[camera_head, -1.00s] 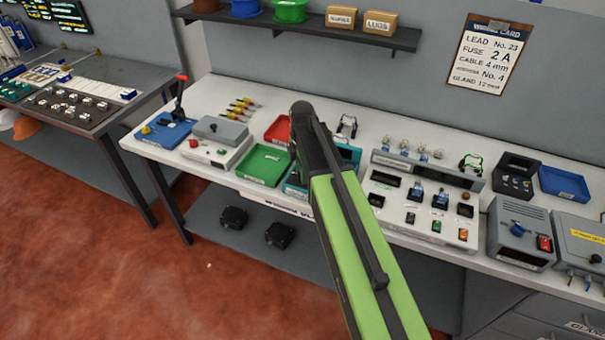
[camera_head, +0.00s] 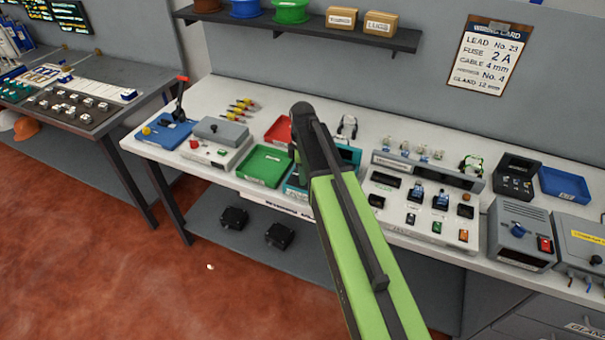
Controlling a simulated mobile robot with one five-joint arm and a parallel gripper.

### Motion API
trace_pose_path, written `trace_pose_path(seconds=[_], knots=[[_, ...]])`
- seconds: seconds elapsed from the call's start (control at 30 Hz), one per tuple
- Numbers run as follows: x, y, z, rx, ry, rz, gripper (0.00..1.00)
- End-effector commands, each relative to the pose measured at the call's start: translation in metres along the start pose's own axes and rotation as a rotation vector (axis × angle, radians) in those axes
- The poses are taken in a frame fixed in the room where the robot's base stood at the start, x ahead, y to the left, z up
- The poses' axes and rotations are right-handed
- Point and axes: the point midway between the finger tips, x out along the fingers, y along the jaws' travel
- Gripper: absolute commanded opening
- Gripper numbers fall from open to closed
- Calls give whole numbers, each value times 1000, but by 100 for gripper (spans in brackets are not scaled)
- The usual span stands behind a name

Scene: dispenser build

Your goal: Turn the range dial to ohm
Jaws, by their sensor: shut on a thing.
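A teal unit (camera_head: 349,153) stands on the white bench, mostly covered by my arm; its front left edge also shows beside the wrist. My gripper (camera_head: 298,182) points down at this unit, behind my dark wrist and green arm link. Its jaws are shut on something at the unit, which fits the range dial. The dial itself and its markings are hidden, so I cannot tell its setting.
A green tray (camera_head: 264,166) and a red tray (camera_head: 277,130) lie close left of my gripper. A white panel (camera_head: 416,226) with switches is to the right. A grey box (camera_head: 517,227) with a knob stands further right. A shelf (camera_head: 300,30) hangs above.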

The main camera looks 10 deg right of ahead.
Motion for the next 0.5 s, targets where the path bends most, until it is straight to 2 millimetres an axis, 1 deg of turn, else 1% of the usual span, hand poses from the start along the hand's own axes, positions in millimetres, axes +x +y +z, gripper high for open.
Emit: trace_pose_path(seconds=[0.2,0.5], knots=[[0,0,0,206,0,-1,0],[0,0,0,465,-1,-2,0]])
